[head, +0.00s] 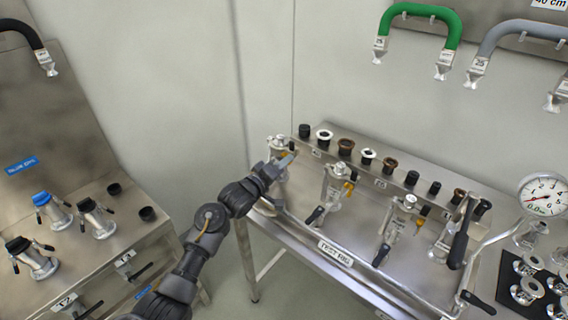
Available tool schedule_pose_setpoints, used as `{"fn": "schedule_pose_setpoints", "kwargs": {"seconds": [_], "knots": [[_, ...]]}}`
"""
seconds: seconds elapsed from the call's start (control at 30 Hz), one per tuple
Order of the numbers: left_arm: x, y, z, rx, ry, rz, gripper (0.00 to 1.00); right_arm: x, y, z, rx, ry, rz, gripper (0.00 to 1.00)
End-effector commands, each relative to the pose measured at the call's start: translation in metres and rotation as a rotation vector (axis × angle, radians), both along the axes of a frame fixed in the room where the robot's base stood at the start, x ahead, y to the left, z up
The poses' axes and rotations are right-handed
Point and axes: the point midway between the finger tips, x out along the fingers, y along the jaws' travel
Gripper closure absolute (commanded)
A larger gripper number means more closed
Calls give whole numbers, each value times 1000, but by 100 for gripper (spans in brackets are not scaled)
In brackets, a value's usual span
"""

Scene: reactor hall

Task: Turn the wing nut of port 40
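The test rig (336,254) is a steel bench with a row of port fittings along its raised back ledge. Small number plates, such as one plate (316,153) near the left end, are too small to read surely, so I cannot tell which is port 40. Metal valve assemblies stand in front of the ledge; the leftmost assembly (278,143) is partly hidden by my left gripper (283,162). My gripper is right at this assembly, and I cannot tell whether it touches it or how its fingers stand. No wing nut shows clearly. My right gripper is out of view.
A second valve assembly (334,188) and a third (397,228) stand to the right, with black-handled levers. A pressure gauge (543,194) is at the far right. Green (420,12) and grey (520,32) hoses hang above. A left bench (95,262) holds several capped fittings.

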Motion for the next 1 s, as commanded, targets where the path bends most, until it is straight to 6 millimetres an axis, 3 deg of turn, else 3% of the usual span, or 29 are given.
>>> {"fn": "schedule_pose_setpoints", "kwargs": {"seconds": [0.1, 0.47, 1.0], "knots": [[0, 0, 0, 0, 0, 1, 67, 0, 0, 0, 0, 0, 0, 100], [-6, 5, -1, -1, -1, 3, 67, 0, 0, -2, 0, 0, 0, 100], [-80, 59, -1, 1, -1, 1, 67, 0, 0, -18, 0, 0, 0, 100]]}}
